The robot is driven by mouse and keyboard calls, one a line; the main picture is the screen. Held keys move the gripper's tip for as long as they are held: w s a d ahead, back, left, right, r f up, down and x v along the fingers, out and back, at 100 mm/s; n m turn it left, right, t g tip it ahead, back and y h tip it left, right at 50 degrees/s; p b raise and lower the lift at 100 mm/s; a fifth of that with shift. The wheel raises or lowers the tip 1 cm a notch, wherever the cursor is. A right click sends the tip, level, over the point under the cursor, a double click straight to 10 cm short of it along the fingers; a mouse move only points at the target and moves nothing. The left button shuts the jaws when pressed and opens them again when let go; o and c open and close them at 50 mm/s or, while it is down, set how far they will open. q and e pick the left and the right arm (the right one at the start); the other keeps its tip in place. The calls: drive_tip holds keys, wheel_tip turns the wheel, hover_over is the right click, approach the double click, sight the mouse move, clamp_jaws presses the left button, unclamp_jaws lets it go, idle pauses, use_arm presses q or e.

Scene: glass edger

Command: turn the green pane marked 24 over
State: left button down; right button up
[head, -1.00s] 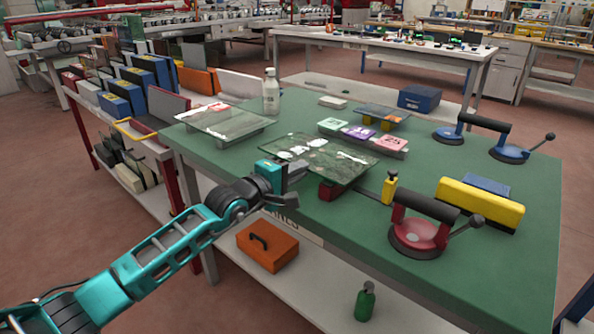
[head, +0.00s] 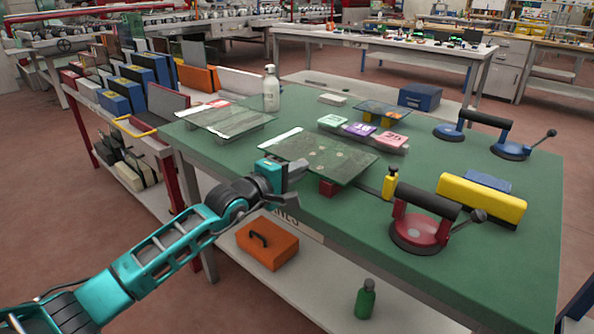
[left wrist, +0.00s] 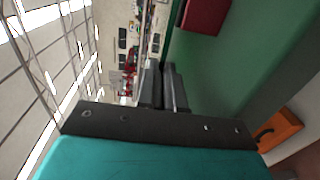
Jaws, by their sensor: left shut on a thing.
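A greenish glass pane (head: 320,157) lies near the front edge of the green bench, over a red block (head: 327,188). I cannot read a number on it. My left gripper (head: 299,171) is at its front-left edge and shut on it. In the left wrist view the dark fingers (left wrist: 164,88) are close together; the pane is hard to make out there. A second pane (head: 228,119) rests on supports at the back left. Coloured blocks stand behind the front pane: a green one (head: 332,121), a purple one (head: 359,129) and a pink one (head: 390,140). My right gripper is not in view.
A red suction lifter (head: 421,222) and a yellow block (head: 481,201) stand to the right. A blue suction lifter (head: 487,136) is farther back. A white bottle (head: 271,90) and a small pane on yellow blocks (head: 383,108) stand behind. The right middle of the bench is clear.

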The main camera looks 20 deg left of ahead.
use_arm(q)
drive_tip(key=c, duration=1.2)
unclamp_jaws()
drive_tip(key=shift+f, duration=0.1)
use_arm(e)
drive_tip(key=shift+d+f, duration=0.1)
use_arm(q)
drive_tip(key=shift+f, duration=0.2)
drive_tip(key=p+v, duration=0.1)
drive_tip(key=v, duration=1.2)
drive_tip(key=shift+r+p, duration=0.3)
drive_tip(key=shift+p, duration=0.1)
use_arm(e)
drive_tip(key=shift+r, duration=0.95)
use_arm(q)
drive_tip(key=shift+d, duration=0.1)
